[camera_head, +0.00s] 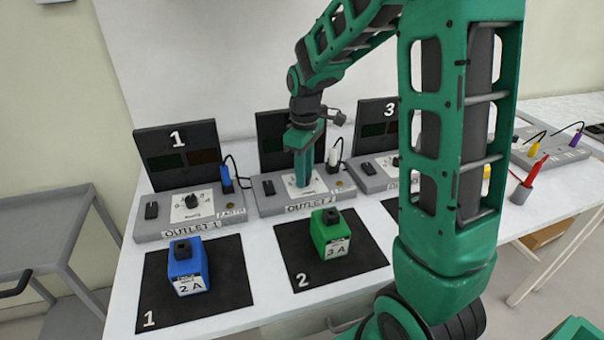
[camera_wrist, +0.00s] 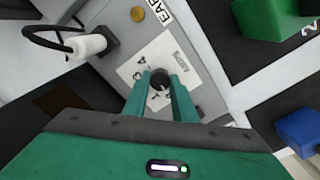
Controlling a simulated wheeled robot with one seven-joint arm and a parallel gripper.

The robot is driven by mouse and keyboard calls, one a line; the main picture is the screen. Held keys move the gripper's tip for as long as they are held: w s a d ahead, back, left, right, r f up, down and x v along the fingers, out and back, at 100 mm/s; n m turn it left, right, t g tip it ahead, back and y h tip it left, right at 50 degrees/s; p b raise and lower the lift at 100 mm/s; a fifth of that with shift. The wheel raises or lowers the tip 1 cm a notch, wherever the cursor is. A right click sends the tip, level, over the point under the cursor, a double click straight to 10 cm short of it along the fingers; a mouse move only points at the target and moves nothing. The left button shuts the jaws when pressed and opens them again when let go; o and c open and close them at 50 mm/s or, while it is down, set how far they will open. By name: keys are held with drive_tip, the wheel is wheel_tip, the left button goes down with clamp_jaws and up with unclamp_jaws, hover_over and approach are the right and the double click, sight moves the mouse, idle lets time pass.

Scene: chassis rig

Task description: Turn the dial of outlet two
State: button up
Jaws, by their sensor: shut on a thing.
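Outlet two is the middle grey box (camera_head: 272,205) in the head view, with a dark upright panel (camera_head: 273,150) behind it. My gripper (camera_head: 301,184) points down over its white dial plate (camera_head: 320,185) and hides the dial there. In the wrist view the dark round dial (camera_wrist: 159,80) sits between the two green fingers of my gripper (camera_wrist: 161,88), which are shut on it. The white plate (camera_wrist: 133,72) with printed numbers lies around the dial. The exact dial setting is hard to read.
Outlet one (camera_head: 158,232) stands left with a blue plug (camera_head: 226,178). A white plug (camera_head: 333,157) with a black cable is close beside my gripper. A blue block (camera_head: 187,268) and a green block (camera_head: 331,232) sit on black mats in front.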

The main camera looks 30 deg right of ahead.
drive_tip(key=shift+w+r, duration=0.1)
drive_tip(key=shift+w, duration=0.05)
drive_tip(key=o, duration=1)
drive_tip(key=shift+o, duration=0.2)
wheel_tip(320, 180, up, 11)
drive_tip(key=shift+f, duration=0.2)
drive_tip(key=shift+d, duration=0.1)
drive_tip(key=s+d+f+m, duration=0.1)
drive_tip(key=s+m, duration=0.3)
drive_tip(key=s, duration=0.5)
drive_tip(key=s+d+f+m, duration=0.2)
drive_tip(key=s+d+m, duration=0.1)
drive_tip(key=s, duration=0.7)
drive_tip(key=s+d+f+m, duration=0.2)
drive_tip(key=s+m, duration=0.4)
drive_tip(key=s, duration=0.4)
drive_tip(key=shift+d, duration=0.4)
